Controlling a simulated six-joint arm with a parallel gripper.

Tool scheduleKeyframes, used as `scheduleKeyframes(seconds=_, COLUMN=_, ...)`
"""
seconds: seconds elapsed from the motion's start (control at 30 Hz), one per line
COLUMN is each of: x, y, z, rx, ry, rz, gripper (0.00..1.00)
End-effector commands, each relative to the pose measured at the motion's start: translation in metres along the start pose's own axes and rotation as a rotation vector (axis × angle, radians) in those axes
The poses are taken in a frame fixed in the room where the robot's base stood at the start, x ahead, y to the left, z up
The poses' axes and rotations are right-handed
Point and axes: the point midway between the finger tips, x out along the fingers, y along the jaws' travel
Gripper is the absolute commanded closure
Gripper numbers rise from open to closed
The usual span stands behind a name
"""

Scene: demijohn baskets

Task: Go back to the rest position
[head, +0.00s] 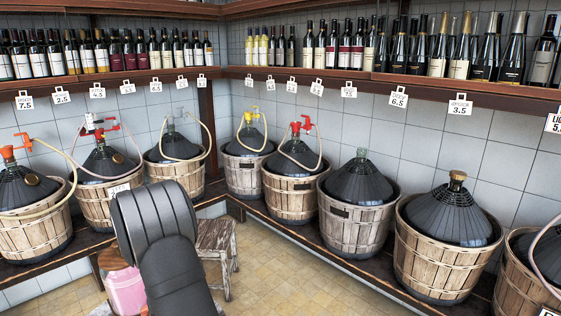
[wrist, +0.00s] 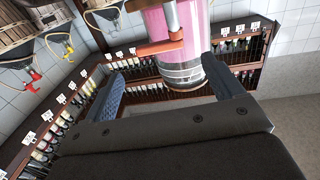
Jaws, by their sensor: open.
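My gripper (wrist: 163,70) shows in the wrist view with its two dark fingers spread apart. A pink container (wrist: 183,22) with a clear, dark-banded end and a reddish-brown handle appears between the fingers in that view. The left finger is clearly apart from it; I cannot tell whether the right finger touches it. In the head view, a pink container (head: 126,290) shows at the lower left, partly hidden behind my dark arm. My gripper's fingers are hidden in the head view.
Several demijohns in wooden baskets (head: 355,225) line a low shelf along both walls. Wine bottles (head: 345,45) stand on the shelf above, with price tags below. A worn wooden stool (head: 215,240) stands right of my arm. The tiled floor (head: 285,285) is clear at centre.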

Motion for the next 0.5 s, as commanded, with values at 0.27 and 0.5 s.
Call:
scheduleKeyframes(seconds=0.27, x=-0.058, y=0.0, z=0.001, rx=-0.001, ry=-0.005, rz=0.0, gripper=0.15)
scheduleKeyframes(seconds=0.5, x=-0.104, y=0.0, z=0.001, rx=0.0, ry=-0.006, rz=0.0, gripper=0.15)
